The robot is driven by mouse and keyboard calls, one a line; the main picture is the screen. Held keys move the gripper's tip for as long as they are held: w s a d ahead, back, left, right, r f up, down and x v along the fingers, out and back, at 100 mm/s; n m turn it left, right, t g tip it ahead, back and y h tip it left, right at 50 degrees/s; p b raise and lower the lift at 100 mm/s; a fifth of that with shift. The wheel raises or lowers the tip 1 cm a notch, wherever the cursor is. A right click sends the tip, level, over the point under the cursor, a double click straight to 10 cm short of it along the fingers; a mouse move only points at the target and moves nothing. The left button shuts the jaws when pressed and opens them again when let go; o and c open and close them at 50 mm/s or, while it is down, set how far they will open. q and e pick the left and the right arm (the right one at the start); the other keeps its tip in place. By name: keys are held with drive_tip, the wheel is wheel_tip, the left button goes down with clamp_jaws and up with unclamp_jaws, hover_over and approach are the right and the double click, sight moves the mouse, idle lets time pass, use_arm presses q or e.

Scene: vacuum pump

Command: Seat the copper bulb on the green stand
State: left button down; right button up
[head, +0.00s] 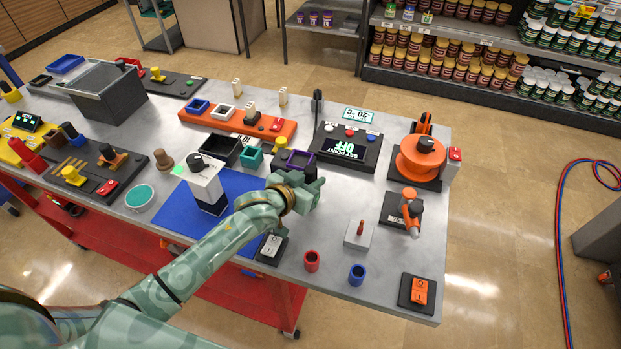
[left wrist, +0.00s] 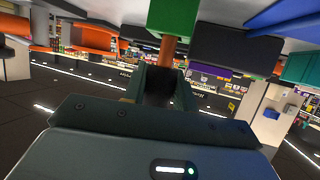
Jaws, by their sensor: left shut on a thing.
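My left gripper (head: 312,184) is over the middle of the grey table, just in front of the purple frame (head: 299,158). In the left wrist view my gripper (left wrist: 165,85) is shut on a copper-coloured stem (left wrist: 168,50), which I take for the copper bulb; its held end is dark and mostly hidden by the jaws. At the stem's other end is a green block (left wrist: 172,18), apparently the green stand. I cannot tell whether they touch. In the head view my gripper hides both. My right gripper is not in view.
A white box with a black knob (head: 203,182) stands on the blue mat (head: 234,190) left of my gripper. A grey block with a small copper-coloured peg (head: 358,238), a red cup (head: 311,261) and a blue cup (head: 357,274) stand at the front. The black display panel (head: 344,150) lies behind.

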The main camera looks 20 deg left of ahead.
use_arm(q)
drive_tip(key=shift+f, duration=0.25)
drive_tip(key=shift+f, duration=0.25)
